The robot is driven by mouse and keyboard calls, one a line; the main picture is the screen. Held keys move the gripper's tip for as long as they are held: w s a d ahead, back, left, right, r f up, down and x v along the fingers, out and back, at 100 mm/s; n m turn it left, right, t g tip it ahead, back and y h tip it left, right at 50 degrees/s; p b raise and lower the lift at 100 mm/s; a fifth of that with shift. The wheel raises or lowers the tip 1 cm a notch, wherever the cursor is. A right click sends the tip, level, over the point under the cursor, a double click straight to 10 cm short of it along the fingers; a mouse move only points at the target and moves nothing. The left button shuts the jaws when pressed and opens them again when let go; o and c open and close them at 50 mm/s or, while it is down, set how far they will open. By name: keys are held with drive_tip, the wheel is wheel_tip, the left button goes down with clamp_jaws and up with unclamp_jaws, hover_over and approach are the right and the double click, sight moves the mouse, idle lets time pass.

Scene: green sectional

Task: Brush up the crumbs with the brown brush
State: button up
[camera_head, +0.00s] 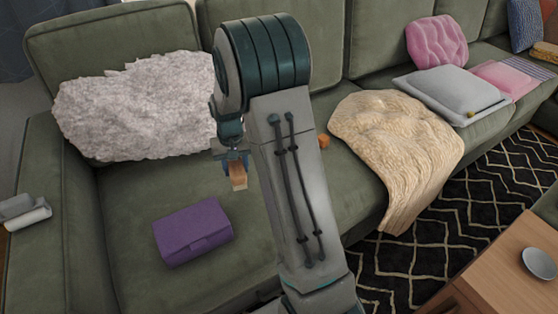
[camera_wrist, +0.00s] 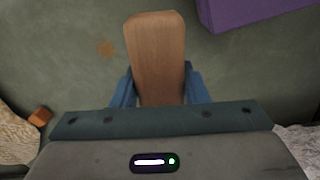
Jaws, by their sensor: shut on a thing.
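The brown brush (camera_head: 238,178) is held in my gripper (camera_head: 235,160), above the green sofa seat. In the wrist view the brush (camera_wrist: 155,40) is a flat wooden block with rounded corners, gripped between the blue fingers of my gripper (camera_wrist: 158,85). Its bristles cannot be made out. A small light-brown patch of crumbs (camera_wrist: 106,48) lies on the seat fabric, left of the brush in the wrist view and apart from it. In the head view I cannot make out the crumbs; my arm covers part of the seat.
A purple box (camera_head: 193,232) lies on the seat in front of my gripper. A small orange-brown block (camera_head: 324,141) sits right of my arm, beside a cream throw (camera_head: 400,145). A fluffy grey cushion (camera_head: 135,105) leans on the backrest. Some bare seat surrounds the crumbs.

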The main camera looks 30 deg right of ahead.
drive_tip(key=w+d+f+m, duration=0.2)
drive_tip(key=d+f+m, duration=0.35)
drive_tip(key=d, duration=0.55)
drive_tip(key=shift+m, duration=0.35)
drive_tip(key=shift+s+d+f+b, duration=0.1)
drive_tip(key=shift+s+f+b, duration=0.05)
drive_tip(key=shift+f+b, duration=1.15)
drive_tip(key=shift+s+d+f+b, duration=0.1)
drive_tip(key=shift+f+b, duration=0.85)
drive_tip(key=shift+f, duration=0.6)
drive_tip(key=shift+f+b, duration=0.6)
drive_tip(key=shift+f, duration=0.4)
drive_tip(key=shift+s+r, duration=0.15)
drive_tip(key=shift+s, duration=1.85)
drive_tip(key=shift+f, duration=0.2)
